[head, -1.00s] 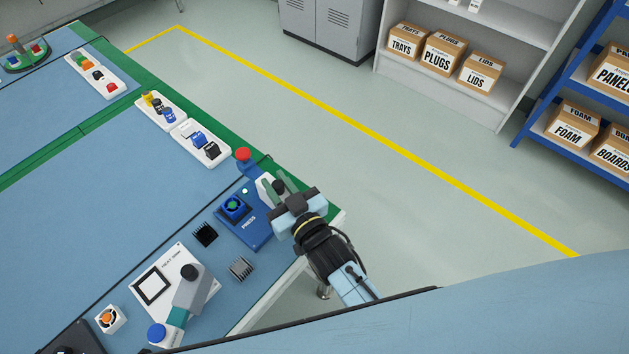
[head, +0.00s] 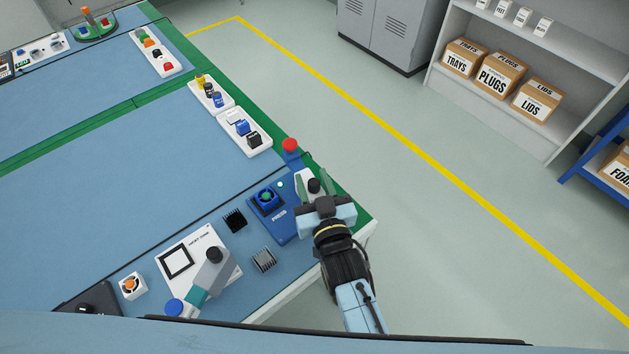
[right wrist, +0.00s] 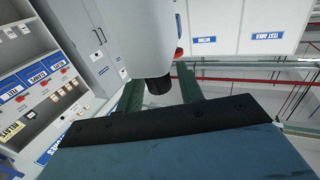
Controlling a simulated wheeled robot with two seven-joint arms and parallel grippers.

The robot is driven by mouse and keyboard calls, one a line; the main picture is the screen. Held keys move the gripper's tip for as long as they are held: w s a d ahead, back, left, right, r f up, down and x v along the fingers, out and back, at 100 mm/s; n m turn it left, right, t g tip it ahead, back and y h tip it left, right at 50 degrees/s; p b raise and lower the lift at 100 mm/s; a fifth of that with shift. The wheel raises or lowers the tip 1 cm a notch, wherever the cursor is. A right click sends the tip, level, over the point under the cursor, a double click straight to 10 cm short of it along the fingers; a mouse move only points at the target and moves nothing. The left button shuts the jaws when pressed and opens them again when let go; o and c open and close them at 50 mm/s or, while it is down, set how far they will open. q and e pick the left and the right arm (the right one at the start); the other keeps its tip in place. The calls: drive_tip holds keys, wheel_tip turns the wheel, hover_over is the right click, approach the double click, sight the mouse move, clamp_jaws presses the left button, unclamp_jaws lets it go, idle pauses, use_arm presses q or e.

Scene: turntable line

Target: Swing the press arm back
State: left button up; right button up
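The press has a blue base (head: 288,222) marked PRESS at the table's right edge, with a blue square part with a green centre (head: 267,200) on it. Its pale press arm (head: 303,178) lies on the far side of the base, toward the table edge, and carries a black tip (head: 314,186). My right gripper (head: 313,181) is open, its two green fingers on either side of the black tip. In the right wrist view, the pale arm (right wrist: 150,35) reaches down between the fingers, with gaps beside its black tip (right wrist: 158,86). My left gripper is out of view.
A red button (head: 290,146) stands just behind the press. Two dark finned blocks (head: 235,220) (head: 264,260) and a white fixture with a grey-teal lever (head: 210,275) are to the left. White trays (head: 246,132) line the green edge. Floor beyond the table is clear.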

drive_tip(key=shift+o, duration=0.3)
drive_tip(key=shift+s, duration=0.1)
drive_tip(key=p+v, duration=0.1)
drive_tip(key=v, duration=1.2)
drive_tip(key=shift+s+d, duration=0.1)
